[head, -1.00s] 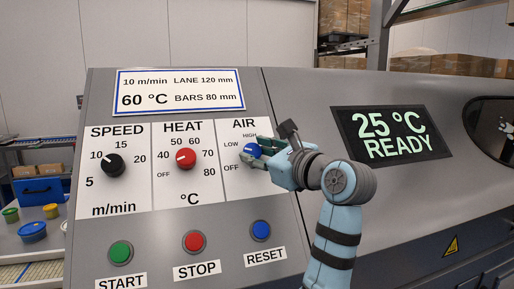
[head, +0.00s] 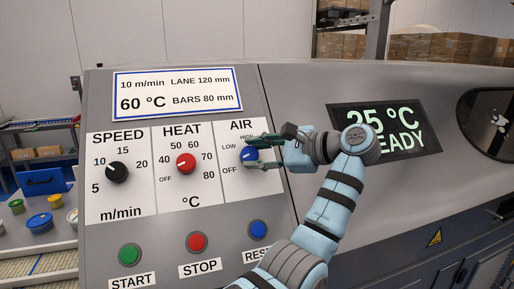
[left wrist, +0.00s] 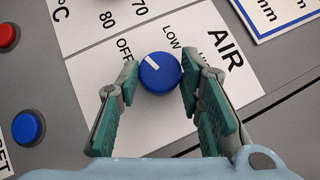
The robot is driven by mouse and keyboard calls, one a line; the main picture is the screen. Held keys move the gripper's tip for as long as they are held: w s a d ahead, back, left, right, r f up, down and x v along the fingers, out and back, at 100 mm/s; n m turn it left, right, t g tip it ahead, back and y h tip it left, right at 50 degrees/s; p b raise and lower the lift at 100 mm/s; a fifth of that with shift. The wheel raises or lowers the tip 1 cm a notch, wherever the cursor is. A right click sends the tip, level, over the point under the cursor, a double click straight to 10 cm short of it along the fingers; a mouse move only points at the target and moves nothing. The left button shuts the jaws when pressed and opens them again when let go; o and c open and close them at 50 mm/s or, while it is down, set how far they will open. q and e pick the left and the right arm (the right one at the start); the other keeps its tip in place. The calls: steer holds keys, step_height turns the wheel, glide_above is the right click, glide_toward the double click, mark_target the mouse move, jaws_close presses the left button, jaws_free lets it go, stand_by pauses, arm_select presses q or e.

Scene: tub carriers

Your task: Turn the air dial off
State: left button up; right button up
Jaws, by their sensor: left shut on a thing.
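The air dial (head: 249,154) is a blue knob with a white mark, on the white panel under the word AIR. It shows large in the left wrist view (left wrist: 160,76), where its white mark points between OFF and LOW. My left gripper (head: 247,153) comes to it from the right and is shut on it. In the left wrist view its green-padded fingers (left wrist: 158,67) stand on either side of the knob. My right gripper is not in view.
The red heat dial (head: 186,163) and black speed dial (head: 117,172) sit to the left. Green start (head: 130,254), red stop (head: 197,242) and blue reset (head: 258,230) buttons are below. A display (head: 385,115), partly behind my arm, shows 25 °C. Blue tubs stand at far left.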

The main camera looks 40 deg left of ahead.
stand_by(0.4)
arm_select(q)
steer(key=o, duration=1.2)
steer(key=shift+w, duration=0.1)
steer(key=shift+c, duration=0.2)
steer(key=v, duration=0.7)
steer(key=shift+d, duration=0.25)
steer(key=shift+w+a, duration=0.1)
steer(key=shift+a, duration=0.15)
